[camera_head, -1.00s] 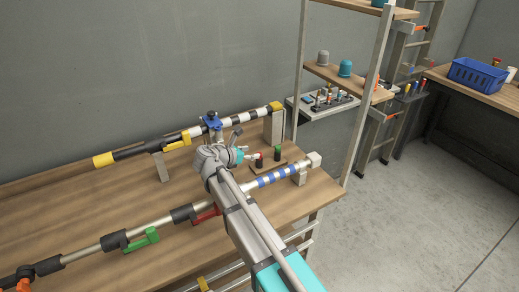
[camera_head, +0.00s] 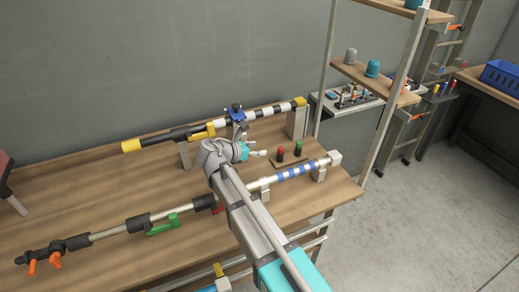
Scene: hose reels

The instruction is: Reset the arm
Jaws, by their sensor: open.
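My arm (camera_head: 240,210) reaches from the bottom of the head view over the wooden workbench (camera_head: 95,200). Its end, with my gripper (camera_head: 258,153), is small and points right, above the bench between the two long pole assemblies. It looks empty, and the fingers show little detail. The rear pole (camera_head: 215,128) has a yellow end, black and white bands and a blue clamp knob (camera_head: 233,112). The front pole (camera_head: 110,230) has black sleeves, a green lever (camera_head: 163,225) and blue-white bands. My arm hides part of it.
A red button and a green button (camera_head: 297,149) stand on a small board right of my gripper. A shelf rack (camera_head: 375,80) stands at the bench's right end. A blue crate (camera_head: 500,77) sits on another table. Open floor lies at lower right.

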